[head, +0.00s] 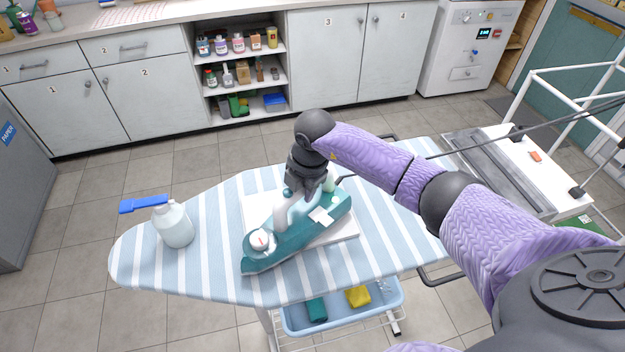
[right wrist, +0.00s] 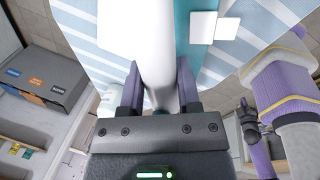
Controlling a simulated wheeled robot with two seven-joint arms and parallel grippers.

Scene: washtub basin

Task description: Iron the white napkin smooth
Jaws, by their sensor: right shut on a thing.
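The teal iron (head: 290,243) with its white handle stands across the middle of the striped ironing board (head: 215,275). The white napkin (head: 347,229) lies under it, showing at its right edge and at the upper left; the iron hides the rest, so creases there cannot be told. My right gripper (head: 305,190) comes down from above and is shut on the iron's handle. In the right wrist view its fingers (right wrist: 160,95) are on both sides of the white handle (right wrist: 157,60). Whether the iron's sole presses flat on the napkin cannot be told.
A whitish bottle (head: 173,225) stands on the board's left part, near a blue flat object (head: 144,204). A basket (head: 340,318) under the board holds teal and yellow cloths. A white-topped cart (head: 535,172) stands right. The board's left tip is clear.

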